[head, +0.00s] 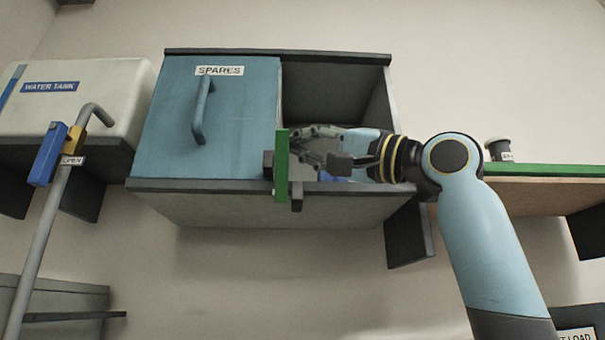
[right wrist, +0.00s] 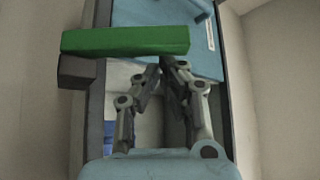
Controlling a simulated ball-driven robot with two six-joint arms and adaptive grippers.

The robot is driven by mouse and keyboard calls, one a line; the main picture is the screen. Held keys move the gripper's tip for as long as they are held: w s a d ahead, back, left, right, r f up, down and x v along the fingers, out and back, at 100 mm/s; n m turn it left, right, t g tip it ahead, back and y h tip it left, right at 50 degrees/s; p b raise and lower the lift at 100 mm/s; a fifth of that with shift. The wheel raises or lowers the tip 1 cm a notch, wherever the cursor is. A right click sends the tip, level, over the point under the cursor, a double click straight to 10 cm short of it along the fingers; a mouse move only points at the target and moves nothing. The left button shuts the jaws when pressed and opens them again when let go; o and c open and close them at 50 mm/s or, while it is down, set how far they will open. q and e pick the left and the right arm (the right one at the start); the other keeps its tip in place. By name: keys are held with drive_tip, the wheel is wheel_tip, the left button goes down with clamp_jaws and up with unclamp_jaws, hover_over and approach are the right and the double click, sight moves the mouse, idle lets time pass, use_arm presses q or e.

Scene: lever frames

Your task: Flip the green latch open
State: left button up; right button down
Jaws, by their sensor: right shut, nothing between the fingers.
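The green latch (head: 281,165) is a bar standing upright at the front edge of the SPARES cabinet, by the right edge of the blue door (head: 238,120). A dark block sits beside it on each side. In the right wrist view the latch (right wrist: 125,40) lies across the picture, just beyond the fingertips. My right gripper (head: 300,148) is shut and empty, immediately right of the latch; it also shows in the right wrist view (right wrist: 161,68). I cannot tell whether the fingers touch the latch. My left gripper is out of view.
The cabinet's right half (head: 335,92) is open, with a blue thing (head: 333,179) partly hidden low inside. The door has a handle (head: 202,110). A water tank (head: 110,85) and a grey pipe (head: 47,240) are at left. A green-edged shelf (head: 545,171) is at right.

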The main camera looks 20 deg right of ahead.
sight(277, 141)
drive_tip(key=s+f+n+g+y+b, duration=0.1)
drive_tip(key=n+g+y+b, duration=0.1)
drive_tip(key=n+b, duration=0.2)
drive_tip(key=s+f+n+g+y+b, duration=0.1)
drive_tip(key=n+g+y+b, duration=0.1)
drive_tip(key=n, duration=0.3)
drive_tip(key=s+a+f+n+g+y+b, duration=0.1)
drive_tip(key=f+n+g+y+b, duration=0.1)
drive_tip(key=n+y+b, duration=0.2)
drive_tip(key=shift+s+b, duration=0.2)
drive_tip(key=shift+b, duration=0.6)
use_arm(q)
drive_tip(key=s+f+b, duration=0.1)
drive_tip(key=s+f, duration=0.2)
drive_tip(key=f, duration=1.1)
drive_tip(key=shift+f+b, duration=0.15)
drive_tip(key=shift+b, duration=0.25)
use_arm(e)
drive_tip(key=shift+s+a+f, duration=0.1)
drive_tip(key=shift+s+f, duration=0.35)
drive_tip(key=shift+f, duration=0.2)
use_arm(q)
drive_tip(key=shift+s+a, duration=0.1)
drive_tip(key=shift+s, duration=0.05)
